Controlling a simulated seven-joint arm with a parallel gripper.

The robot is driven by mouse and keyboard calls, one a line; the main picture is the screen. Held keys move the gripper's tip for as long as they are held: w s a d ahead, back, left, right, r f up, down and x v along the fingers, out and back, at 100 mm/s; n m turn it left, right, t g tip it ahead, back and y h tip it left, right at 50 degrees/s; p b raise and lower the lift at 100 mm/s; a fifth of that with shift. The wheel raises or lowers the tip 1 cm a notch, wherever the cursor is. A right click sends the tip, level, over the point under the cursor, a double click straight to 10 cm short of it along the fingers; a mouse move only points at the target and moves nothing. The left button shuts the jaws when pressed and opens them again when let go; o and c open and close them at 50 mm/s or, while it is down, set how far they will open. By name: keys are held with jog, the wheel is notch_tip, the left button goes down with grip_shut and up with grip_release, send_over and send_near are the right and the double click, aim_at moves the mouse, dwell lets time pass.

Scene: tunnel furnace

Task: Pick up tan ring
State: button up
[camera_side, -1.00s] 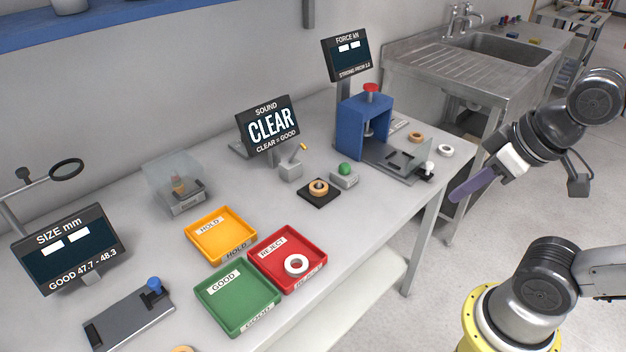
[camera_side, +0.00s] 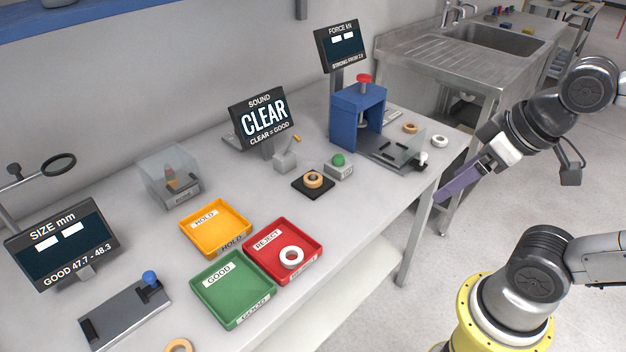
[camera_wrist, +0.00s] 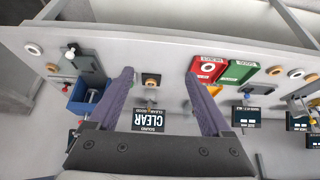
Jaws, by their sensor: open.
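Several tan rings show. One tan ring (camera_side: 313,179) lies on a small black pad (camera_side: 300,186) in the middle of the bench; it also shows in the wrist view (camera_wrist: 150,81). A second tan ring (camera_side: 410,128) lies at the far right near the blue press, also in the wrist view (camera_wrist: 52,67). A third (camera_side: 179,347) is cut off at the side view's bottom edge. My gripper (camera_side: 440,199) is open and empty, off the bench's right front edge, apart from every ring. Its purple fingers (camera_wrist: 158,75) stand wide apart in the wrist view.
A white ring (camera_side: 439,140) lies near the bench's right end; another (camera_side: 291,258) is in the red REJECT tray (camera_side: 262,279). The green GOOD tray (camera_side: 233,318) and yellow HOLD tray (camera_side: 190,237) adjoin it.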

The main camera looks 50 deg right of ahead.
jog(key=shift+o, duration=0.6)
